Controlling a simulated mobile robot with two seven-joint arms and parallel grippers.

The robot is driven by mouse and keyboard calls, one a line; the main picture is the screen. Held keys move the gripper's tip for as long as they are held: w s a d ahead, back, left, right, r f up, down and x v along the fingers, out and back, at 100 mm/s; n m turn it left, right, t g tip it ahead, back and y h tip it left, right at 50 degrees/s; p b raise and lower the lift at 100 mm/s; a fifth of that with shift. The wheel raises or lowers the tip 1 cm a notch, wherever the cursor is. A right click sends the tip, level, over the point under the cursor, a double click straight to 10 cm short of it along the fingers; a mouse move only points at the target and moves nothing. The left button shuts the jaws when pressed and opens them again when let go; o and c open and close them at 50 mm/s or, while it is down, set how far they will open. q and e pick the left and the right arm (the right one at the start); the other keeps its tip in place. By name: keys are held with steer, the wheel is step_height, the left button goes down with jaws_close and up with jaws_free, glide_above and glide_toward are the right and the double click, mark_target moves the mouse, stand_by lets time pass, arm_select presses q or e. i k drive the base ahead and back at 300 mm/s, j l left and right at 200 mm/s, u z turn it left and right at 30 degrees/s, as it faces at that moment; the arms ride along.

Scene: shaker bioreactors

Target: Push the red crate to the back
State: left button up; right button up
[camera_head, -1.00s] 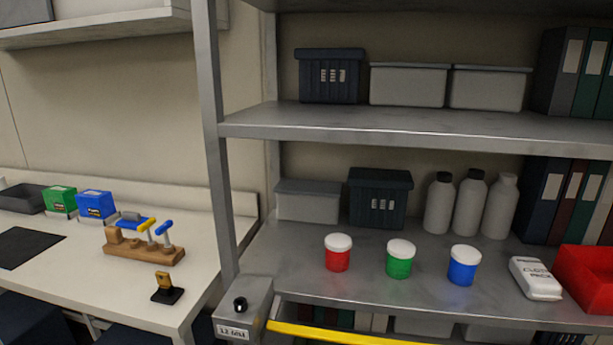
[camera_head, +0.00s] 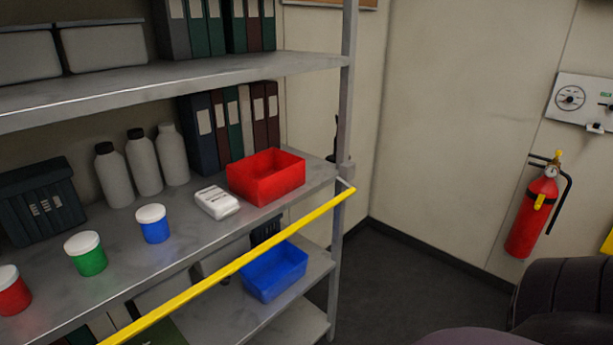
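The red crate (camera_head: 267,187) is an open, empty-looking box. It sits on the middle shelf (camera_head: 190,233) near its right end, in front of a row of binders (camera_head: 232,125). A small gap of shelf shows between the crate and the binders. Neither of my grippers is in view.
A white cloth pack (camera_head: 217,202) lies just left of the crate. Blue (camera_head: 153,227), green (camera_head: 87,257) and red (camera_head: 12,293) tubs stand further left. A yellow bar (camera_head: 235,264) runs along the shelf front. A right post (camera_head: 346,100) stands beside the crate. A blue crate (camera_head: 274,272) is below.

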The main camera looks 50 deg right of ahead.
mark_target(267, 175)
steer(key=z, duration=1.2)
